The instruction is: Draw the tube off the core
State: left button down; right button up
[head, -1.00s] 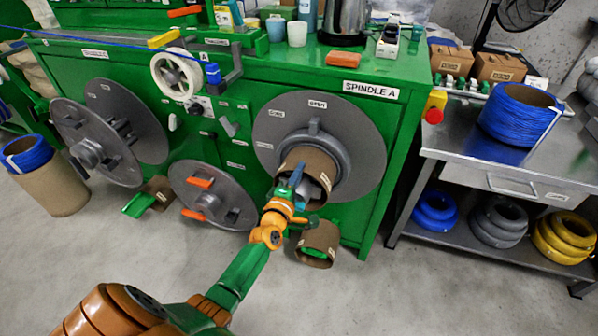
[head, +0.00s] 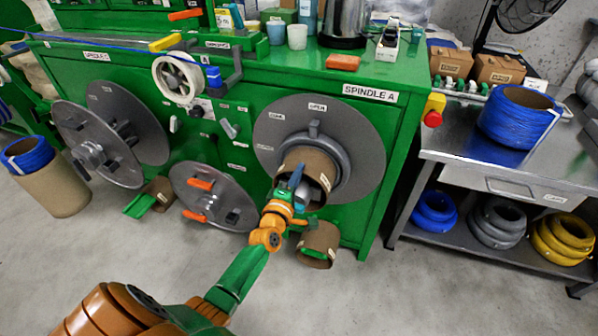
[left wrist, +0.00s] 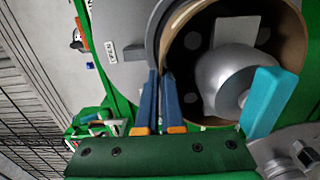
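The brown cardboard tube (head: 318,161) sits around the grey core (head: 304,187) on Spindle A, in front of the round grey flange (head: 268,140). In the left wrist view the tube (left wrist: 292,32) shows as an open ring. The silver core (left wrist: 222,82) with a teal lever (left wrist: 270,100) lies inside it. My left gripper (head: 297,172) is at the tube's near left edge. In the left wrist view its blue fingers (left wrist: 160,75) are close together, one on each side of the tube's wall, and look shut on it. My right gripper is not in view.
Another brown tube (head: 317,240) lies on the floor below the spindle. The green machine (head: 373,130) carries other grey discs at left. A steel bench (head: 455,150) with cable coils stands at right. The floor in front is clear.

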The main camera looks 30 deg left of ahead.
pick_arm(q)
jog(key=shift+p+v, duration=0.4)
jog(key=shift+v, duration=0.4)
dwell(0.4)
jog(key=p+v, duration=0.4)
jog(key=v, duration=1.3)
jog(key=shift+s+p, duration=0.2)
jog(key=shift+p, duration=0.15)
jog(key=shift+d+r, duration=0.1)
jog(key=shift+d, duration=0.05)
dwell(0.3)
